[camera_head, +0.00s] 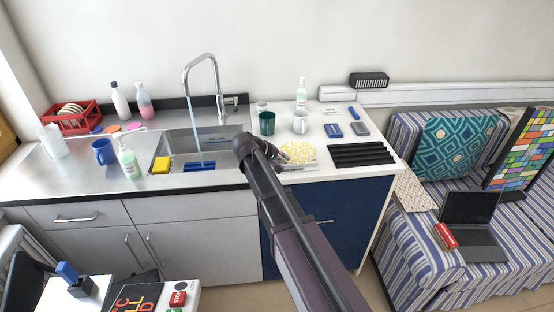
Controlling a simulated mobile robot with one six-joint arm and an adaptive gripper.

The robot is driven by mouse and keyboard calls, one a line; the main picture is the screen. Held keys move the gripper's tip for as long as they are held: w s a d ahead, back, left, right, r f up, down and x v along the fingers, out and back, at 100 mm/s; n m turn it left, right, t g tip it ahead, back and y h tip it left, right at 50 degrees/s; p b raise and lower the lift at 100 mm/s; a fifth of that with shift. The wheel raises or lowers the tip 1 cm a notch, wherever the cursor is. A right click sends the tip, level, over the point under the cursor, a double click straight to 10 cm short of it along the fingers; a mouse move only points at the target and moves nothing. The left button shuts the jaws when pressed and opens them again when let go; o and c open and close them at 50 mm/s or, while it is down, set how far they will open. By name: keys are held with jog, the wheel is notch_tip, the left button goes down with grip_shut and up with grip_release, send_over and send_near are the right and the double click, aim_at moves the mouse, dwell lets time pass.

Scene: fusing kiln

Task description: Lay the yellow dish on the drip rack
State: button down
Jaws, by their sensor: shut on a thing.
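The yellow dish (302,151) is a pale round plate with a yellow speckled pattern, over the white counter right of the sink. My gripper (280,154) is shut on its left edge; my arm hides part of that edge. I cannot tell whether the dish touches the counter. A black ridged rack (362,154), which looks like the drip rack, lies flat on the white counter just right of the dish. Nothing lies on it.
A green cup (267,123), a white mug (300,122) and a soap bottle (301,93) stand behind the dish. Blue and grey blocks (333,130) lie behind the rack. The steel sink (217,139) with a tall tap (216,75) is left. A red crate (73,121) holds plates.

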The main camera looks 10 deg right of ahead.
jog(key=w, duration=0.1)
jog(key=w+a, duration=0.1)
jog(key=w, duration=0.2)
jog(key=shift+w+a+f, duration=0.25)
jog(key=shift+w+a, duration=0.05)
jog(key=shift+w, duration=0.05)
jog(key=shift+w+a, duration=0.15)
jog(key=shift+w, duration=0.4)
notch_tip(320, 180, down, 4)
jog(key=b, duration=0.4)
jog(key=shift+r, duration=0.15)
jog(key=c, duration=1.1)
grip_release()
jog(key=shift+r, duration=0.1)
